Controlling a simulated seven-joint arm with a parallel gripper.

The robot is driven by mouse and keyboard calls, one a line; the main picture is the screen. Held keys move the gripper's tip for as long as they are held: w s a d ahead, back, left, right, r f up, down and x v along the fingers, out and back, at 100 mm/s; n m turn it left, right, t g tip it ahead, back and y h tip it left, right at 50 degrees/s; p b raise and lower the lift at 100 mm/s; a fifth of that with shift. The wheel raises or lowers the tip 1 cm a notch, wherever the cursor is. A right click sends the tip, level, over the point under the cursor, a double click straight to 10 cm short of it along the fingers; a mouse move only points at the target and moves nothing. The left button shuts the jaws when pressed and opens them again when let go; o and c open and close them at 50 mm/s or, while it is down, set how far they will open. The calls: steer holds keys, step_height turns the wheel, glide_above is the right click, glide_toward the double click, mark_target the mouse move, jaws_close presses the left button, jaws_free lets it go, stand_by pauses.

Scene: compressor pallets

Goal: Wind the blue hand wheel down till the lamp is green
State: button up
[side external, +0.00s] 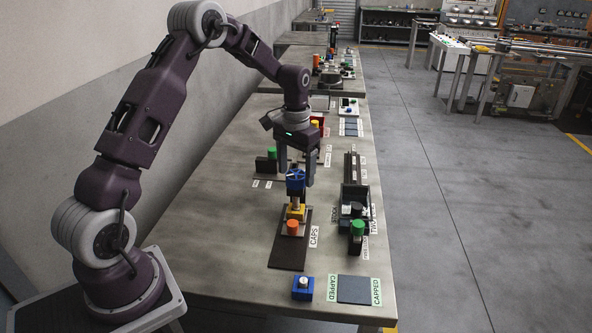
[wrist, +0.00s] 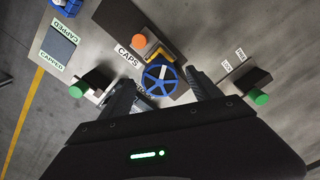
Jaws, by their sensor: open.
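The blue hand wheel (side external: 295,180) sits on top of a yellow and grey stand (side external: 295,212) on a dark plate beside a CAPS label. In the wrist view the spoked wheel (wrist: 160,77) shows from above. My gripper (side external: 297,174) points down over it, with one finger on either side of the wheel. In the wrist view the open fingers (wrist: 161,88) reach toward the wheel's near edge; I cannot tell whether they touch it. An orange cylinder (side external: 292,227) stands on the same plate; it also shows in the wrist view (wrist: 139,41). I cannot tell which thing is the lamp.
A green-topped black fixture (side external: 357,230) stands right of the wheel, and another (side external: 271,154) behind it to the left. A blue block (side external: 303,288) and a dark CAPPED pad (side external: 353,289) lie at the front. The table's left front is clear.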

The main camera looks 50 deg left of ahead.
mark_target(296, 174)
step_height(296, 174, up, 7)
steer(key=shift+f, duration=0.1)
steer(key=shift+s+d+r, duration=0.1)
steer(key=shift+d+r, duration=0.1)
steer(key=shift+r, duration=0.25)
steer(key=s+d+r+m+t, duration=0.1)
steer(key=s+d+r+t, duration=0.2)
steer(key=s+d+r, duration=1)
steer(key=s+d+f+t, duration=0.1)
steer(key=s+d, duration=0.1)
steer(key=s, duration=0.6)
steer(key=s+d+f+m+t, duration=0.1)
steer(key=s+d, duration=0.1)
steer(key=s, duration=0.6)
steer(key=shift+s+t, duration=0.2)
steer(key=shift+t, duration=0.1)
